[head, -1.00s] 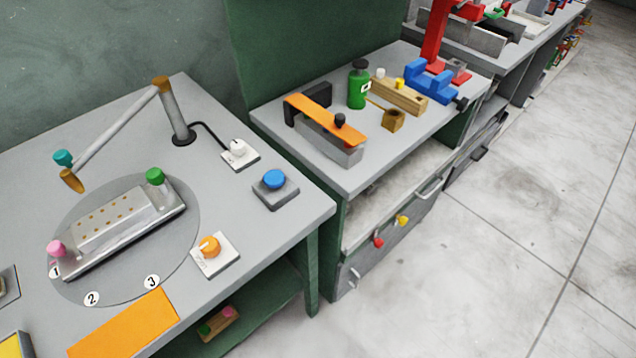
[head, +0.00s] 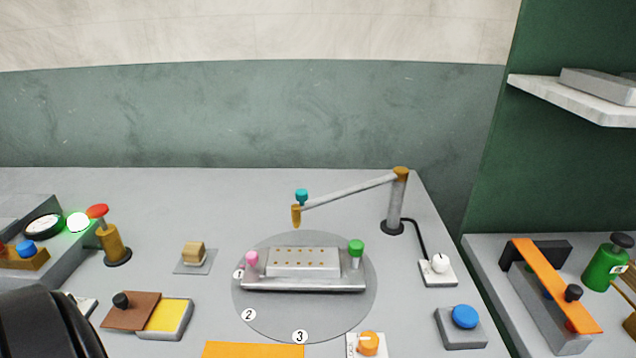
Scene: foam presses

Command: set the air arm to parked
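The air arm (head: 347,190) is a thin grey bar in the head view. It reaches left from a brown-topped grey post (head: 396,203) at the back right of the table. Its free end carries a teal knob (head: 301,196) and a brass nozzle (head: 296,216). The nozzle appears near the back edge of a dark grey disc (head: 310,315), by a silver block (head: 303,262) with several holes. Pink and green knobs stand at the block's ends. Neither of my grippers shows.
A white-knobbed switch (head: 439,265) is wired to the post. A blue button (head: 464,317) and an orange knob (head: 368,343) are in front. At left are a red-topped brass post (head: 109,240) and a yellow pad (head: 166,316). A second bench (head: 484,258) is at right.

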